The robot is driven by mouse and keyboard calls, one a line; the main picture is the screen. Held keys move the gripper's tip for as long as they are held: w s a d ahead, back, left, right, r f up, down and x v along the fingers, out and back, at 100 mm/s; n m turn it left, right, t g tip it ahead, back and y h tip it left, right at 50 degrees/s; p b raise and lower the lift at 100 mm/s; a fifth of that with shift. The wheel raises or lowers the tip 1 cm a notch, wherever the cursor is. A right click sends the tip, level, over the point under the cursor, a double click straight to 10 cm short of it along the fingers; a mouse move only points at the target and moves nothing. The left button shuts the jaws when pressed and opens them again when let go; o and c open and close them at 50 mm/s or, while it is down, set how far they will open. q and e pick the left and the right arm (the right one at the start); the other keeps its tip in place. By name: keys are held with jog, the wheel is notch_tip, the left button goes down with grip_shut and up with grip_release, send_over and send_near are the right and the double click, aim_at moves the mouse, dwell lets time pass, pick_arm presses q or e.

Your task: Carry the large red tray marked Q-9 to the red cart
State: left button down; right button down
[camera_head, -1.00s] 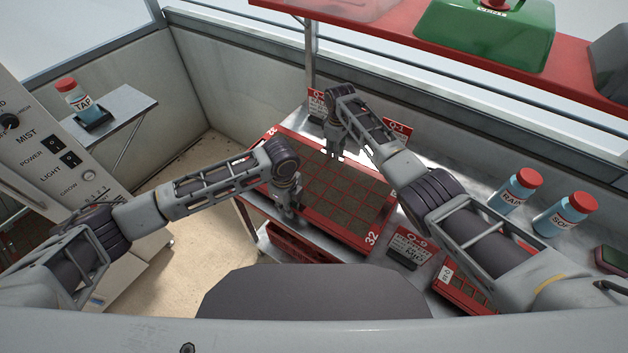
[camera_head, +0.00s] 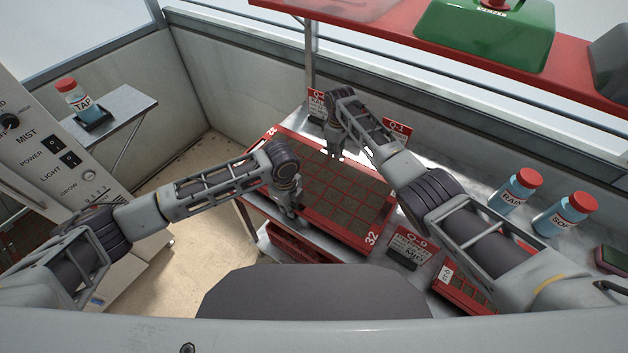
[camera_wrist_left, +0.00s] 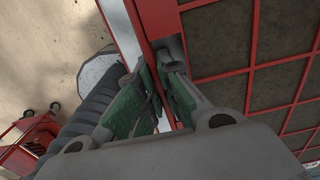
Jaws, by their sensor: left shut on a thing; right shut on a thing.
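The large red tray (camera_head: 350,240), with brown soil cells and a white "32" on its rim, is at the bench's left end. A card marked Q-9 (camera_head: 408,246) stands beside its near right corner. My left gripper (camera_head: 293,213) is shut on the tray's left rim. In the left wrist view its green-padded fingers (camera_wrist_left: 160,100) straddle the red wall (camera_wrist_left: 148,22). My right gripper (camera_head: 336,154) is shut at the tray's far side; its fingertips are small here. I cannot tell whether the tray touches the bench. A red wheeled thing (camera_wrist_left: 20,145), perhaps the red cart, is partly visible.
A card marked Q-1 (camera_head: 397,131) stands behind the tray. Bottles (camera_head: 516,189) and a smaller red tray (camera_head: 462,287) are to the right. A red shelf (camera_head: 390,50) hangs above. A panel with switches (camera_head: 50,150) is at left. Floor (camera_head: 195,240) between is clear.

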pick_arm(q)
jog(key=shift+w+r, duration=0.1)
jog(key=shift+r, duration=0.1)
pick_arm(e)
jog(key=shift+w+r, duration=0.1)
jog(key=shift+r, duration=0.1)
pick_arm(q)
jog(key=shift+r, duration=0.1)
pick_arm(e)
jog(key=shift+r, duration=0.15)
